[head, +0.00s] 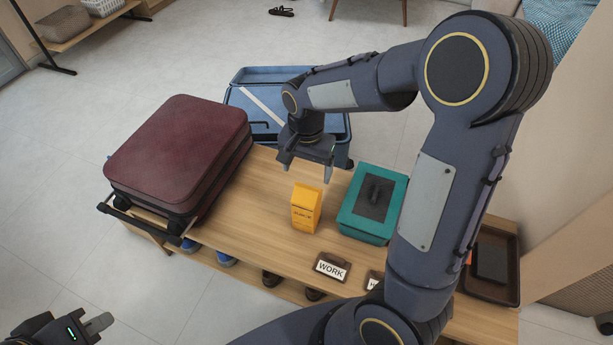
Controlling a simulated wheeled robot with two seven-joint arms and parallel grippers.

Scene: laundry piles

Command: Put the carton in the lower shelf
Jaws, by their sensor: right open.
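A yellow-orange carton (306,208) stands upright on the wooden bench top (262,225), near its middle. My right gripper (306,172) points down just above and behind the carton in the picture, with its fingers apart and nothing between them. Whether it touches the carton I cannot tell. A lower shelf (250,268) shows in a narrow strip under the bench's front edge, with shoes on it; most of it is hidden by the top. My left gripper (98,326) is at the bottom left corner, away from the bench, only partly in view.
A dark red suitcase (180,150) lies on the bench's left end. A teal box (373,205) is right of the carton, a "WORK" sign (332,267) in front. A brown tray (512,265) is at the right end. A blue open case (260,75) stands behind.

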